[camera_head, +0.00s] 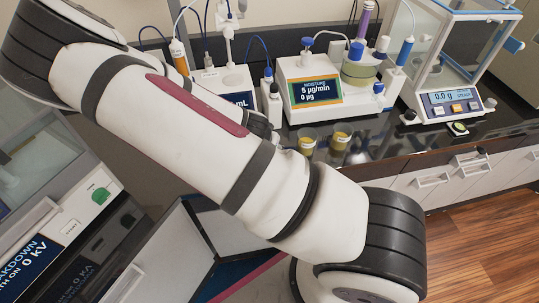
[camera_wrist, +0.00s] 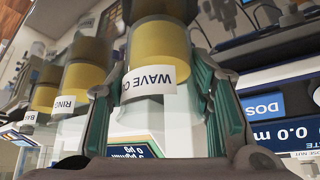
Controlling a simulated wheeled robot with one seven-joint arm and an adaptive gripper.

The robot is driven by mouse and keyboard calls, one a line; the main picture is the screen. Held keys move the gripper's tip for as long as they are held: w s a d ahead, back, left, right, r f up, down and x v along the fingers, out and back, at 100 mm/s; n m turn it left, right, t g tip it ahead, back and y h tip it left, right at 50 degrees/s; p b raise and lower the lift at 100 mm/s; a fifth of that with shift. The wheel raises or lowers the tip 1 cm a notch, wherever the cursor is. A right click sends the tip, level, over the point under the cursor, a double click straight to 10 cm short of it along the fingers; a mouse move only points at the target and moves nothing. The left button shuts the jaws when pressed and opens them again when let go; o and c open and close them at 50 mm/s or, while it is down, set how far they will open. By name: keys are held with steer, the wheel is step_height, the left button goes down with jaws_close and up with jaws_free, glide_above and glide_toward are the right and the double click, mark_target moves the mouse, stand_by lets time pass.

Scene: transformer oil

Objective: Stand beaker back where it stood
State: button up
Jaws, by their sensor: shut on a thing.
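My gripper (camera_wrist: 158,98) shows in the wrist view, its green-padded fingers shut on a clear beaker (camera_wrist: 160,50). The beaker holds yellow liquid and has a white label that starts "WAVE C"; the rest of the label is hidden. In the head view my arm hides the held beaker and most of my gripper. I cannot tell whether the beaker touches the bench.
Two beakers of yellow liquid (camera_head: 307,141) (camera_head: 341,136) stand on the dark bench (camera_head: 385,140). The moisture instrument (camera_head: 300,75) is behind them, a titrator (camera_head: 222,85) to its left, a balance (camera_head: 455,104) to the right. Drawers (camera_head: 470,170) are below.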

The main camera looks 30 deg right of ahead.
steer(key=shift+f, duration=0.3)
steer(key=o, duration=1.4)
steer(key=shift+c, duration=0.2)
steer(key=shift+o, duration=0.5)
steer(key=shift+o, duration=1.1)
steer(key=v, duration=1.2)
steer(key=shift+a, duration=0.1)
